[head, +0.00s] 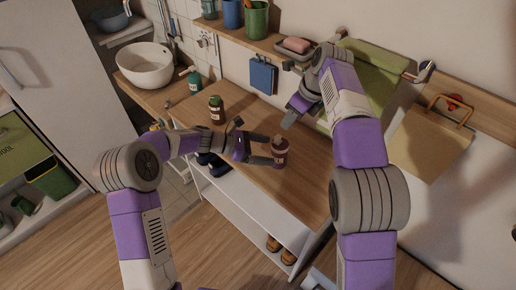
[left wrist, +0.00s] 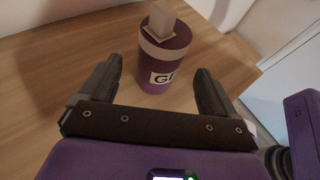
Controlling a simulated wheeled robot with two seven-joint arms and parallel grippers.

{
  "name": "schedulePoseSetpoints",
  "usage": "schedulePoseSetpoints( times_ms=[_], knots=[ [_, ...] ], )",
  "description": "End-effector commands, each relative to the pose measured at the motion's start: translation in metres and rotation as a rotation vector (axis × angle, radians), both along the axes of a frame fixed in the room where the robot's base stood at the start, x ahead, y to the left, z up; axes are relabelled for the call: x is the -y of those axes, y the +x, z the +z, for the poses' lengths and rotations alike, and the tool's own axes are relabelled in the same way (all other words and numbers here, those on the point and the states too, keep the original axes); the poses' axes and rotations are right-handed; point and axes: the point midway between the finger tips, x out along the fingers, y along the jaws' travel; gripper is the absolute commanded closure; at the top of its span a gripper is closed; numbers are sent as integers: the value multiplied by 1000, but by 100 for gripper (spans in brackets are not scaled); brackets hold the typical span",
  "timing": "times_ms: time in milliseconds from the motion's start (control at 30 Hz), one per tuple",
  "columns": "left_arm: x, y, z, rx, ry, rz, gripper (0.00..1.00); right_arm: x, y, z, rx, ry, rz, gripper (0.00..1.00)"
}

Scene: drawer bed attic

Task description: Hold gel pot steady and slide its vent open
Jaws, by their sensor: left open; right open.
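The gel pot (head: 279,154) is a dark purple cylinder standing upright near the front edge of the wooden counter. In the left wrist view the pot (left wrist: 168,72) shows a white label with "G" and part of another letter, a pale band, and a pale raised block (left wrist: 163,19) on top. I cannot tell whether the vent is open. My left gripper (head: 269,149) is open and level with the pot, its fingers to either side, with gaps visible. My right gripper (head: 293,112) is open and empty above the counter, up and to the right of the pot.
A dark brown bottle (head: 216,109) and a teal bottle (head: 194,78) stand farther left on the counter (head: 315,185), near a white basin (head: 144,66). A shelf (head: 272,42) with cups and a soap dish runs along the wall. The counter right of the pot is clear.

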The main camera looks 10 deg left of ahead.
Motion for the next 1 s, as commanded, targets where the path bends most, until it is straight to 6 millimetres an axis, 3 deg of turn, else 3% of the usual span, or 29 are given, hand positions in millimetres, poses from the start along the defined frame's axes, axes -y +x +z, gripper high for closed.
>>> schedulePoseSetpoints(
  times_ms=[333,733,767,1000],
  knots=[
    [44,11,-19,2,3,-2,9,0,0,0,0,0,0,57],
    [53,13,-23,3,4,-1,9,0,0,0,0,0,0,57],
    [53,13,-23,3,4,-1,11,0,0,0,0,0,0,57],
    [53,13,-23,3,4,-1,48,0,0,0,0,0,0,57]
  ],
)
